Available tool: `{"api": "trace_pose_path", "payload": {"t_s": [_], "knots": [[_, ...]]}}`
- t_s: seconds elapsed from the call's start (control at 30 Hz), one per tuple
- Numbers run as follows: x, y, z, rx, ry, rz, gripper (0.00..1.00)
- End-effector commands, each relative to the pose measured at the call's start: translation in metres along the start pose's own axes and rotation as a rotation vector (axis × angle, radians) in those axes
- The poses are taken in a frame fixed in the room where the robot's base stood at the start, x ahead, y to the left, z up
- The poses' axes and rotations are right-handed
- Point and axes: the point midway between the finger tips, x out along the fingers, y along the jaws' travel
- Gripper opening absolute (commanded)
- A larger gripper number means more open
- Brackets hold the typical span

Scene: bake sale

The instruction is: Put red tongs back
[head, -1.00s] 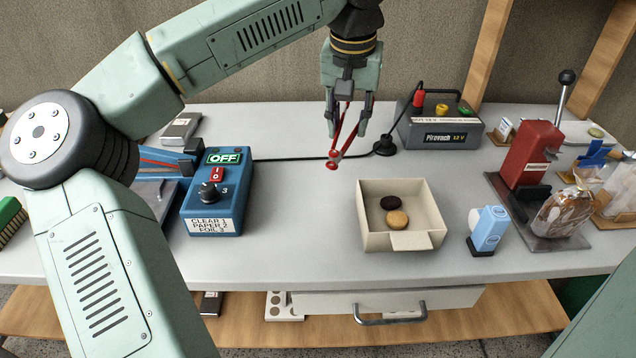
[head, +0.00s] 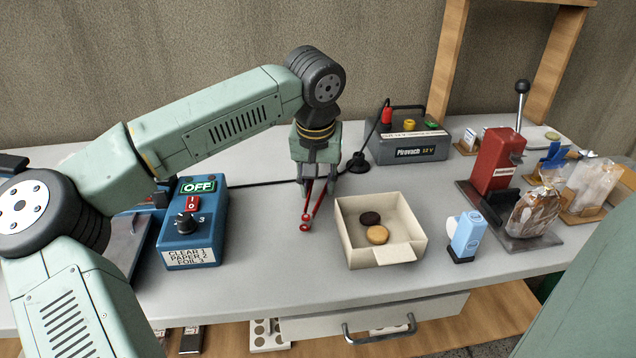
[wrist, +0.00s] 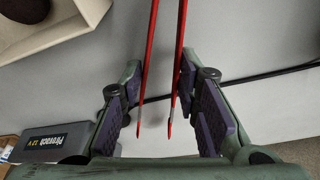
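My gripper's fingers are closed in around both red arms. A small gap seems to show beside the left finger. The tongs are left of the cream box. I cannot tell whether their lower end touches the table.
The cream box (head: 358,252) holds a dark and a light cookie. A blue control box (head: 192,240) stands at left, a grey power unit (head: 408,152) behind, and a blue-white dispenser (head: 466,237) and red press (head: 495,165) at right. A black cable crosses behind the tongs.

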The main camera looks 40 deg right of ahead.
Motion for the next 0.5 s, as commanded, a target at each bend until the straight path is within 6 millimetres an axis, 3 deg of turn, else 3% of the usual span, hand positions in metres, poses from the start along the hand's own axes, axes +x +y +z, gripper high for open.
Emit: {"api": "trace_pose_path", "payload": {"t_s": [0.37,0.5], "knots": [[0.0084,0.0003,0.0025,0.0,0.0,0.0,0.26],[0.008,0.0003,0.0024,0.0,0.0,0.0,0.37]]}}
